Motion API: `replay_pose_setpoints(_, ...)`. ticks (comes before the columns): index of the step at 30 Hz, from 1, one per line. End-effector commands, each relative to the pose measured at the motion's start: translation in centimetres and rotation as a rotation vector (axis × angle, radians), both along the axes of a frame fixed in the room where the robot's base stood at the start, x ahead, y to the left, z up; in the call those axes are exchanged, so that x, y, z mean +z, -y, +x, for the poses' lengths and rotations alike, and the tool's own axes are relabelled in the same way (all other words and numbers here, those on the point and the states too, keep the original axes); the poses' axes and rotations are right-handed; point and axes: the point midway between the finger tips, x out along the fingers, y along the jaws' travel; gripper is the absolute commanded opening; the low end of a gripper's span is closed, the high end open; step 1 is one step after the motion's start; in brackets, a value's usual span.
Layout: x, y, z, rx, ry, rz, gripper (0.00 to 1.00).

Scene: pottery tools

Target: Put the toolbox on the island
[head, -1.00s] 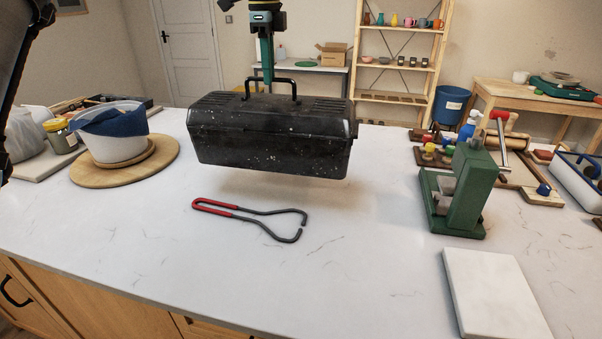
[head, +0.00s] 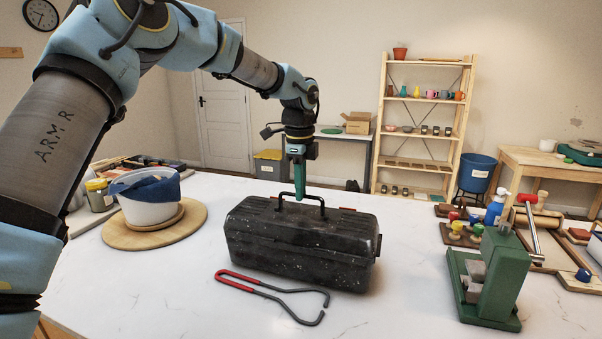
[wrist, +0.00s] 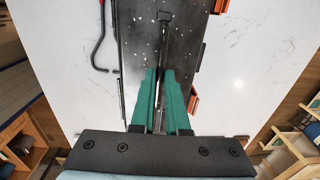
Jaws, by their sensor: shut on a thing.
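The toolbox (head: 300,247) is black with white specks and has a raised handle on its lid. In the head view it sits level on the white island (head: 400,318), with no clear gap under it. My gripper (head: 299,197) points down from above, its green fingers shut on the toolbox handle. In the wrist view the dark toolbox lid (wrist: 141,40) lies beneath the green fingers (wrist: 168,75), with orange latches at its edge. The handle's grip between the fingers is partly hidden.
A red-handled wire tool (head: 262,288) lies just in front of the toolbox. A white bowl with blue cloth (head: 150,212) on a round board stands left. A green press (head: 495,275) and several small tools stand right. Bare countertop lies between toolbox and press.

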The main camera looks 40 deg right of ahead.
Motion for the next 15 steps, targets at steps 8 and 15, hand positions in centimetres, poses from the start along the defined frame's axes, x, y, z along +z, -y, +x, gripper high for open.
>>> replay_pose_setpoints(8, -0.58, 0.1, -0.01, 0.001, 0.002, -0.006, 0.0)
replay_pose_setpoints(15, -0.84, 0.0, -0.03, 0.0, 0.0, -0.001, 0.31)
